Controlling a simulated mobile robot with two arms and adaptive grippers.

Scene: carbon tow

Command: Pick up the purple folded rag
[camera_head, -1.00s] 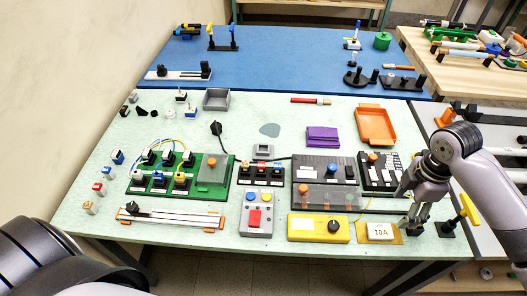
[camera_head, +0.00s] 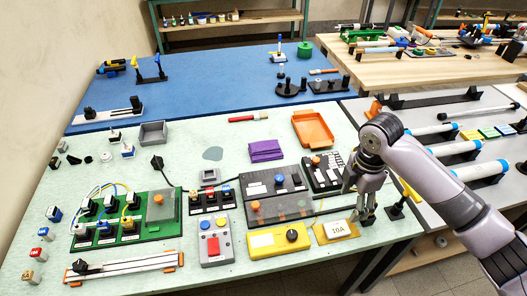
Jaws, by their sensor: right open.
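The purple folded rag (camera_head: 266,151) lies flat on the pale green table (camera_head: 130,171), behind the dark grey panel with a blue knob and left of the orange tray. Nothing touches it. My right gripper (camera_head: 367,218) is open and empty, pointing down over the table's right front edge, beside the 10A plate. It is to the right of the rag and nearer to me. My left gripper is not in view.
The orange tray (camera_head: 313,129) lies right of the rag. A grey-blue flat patch (camera_head: 213,153) lies left of the rag.

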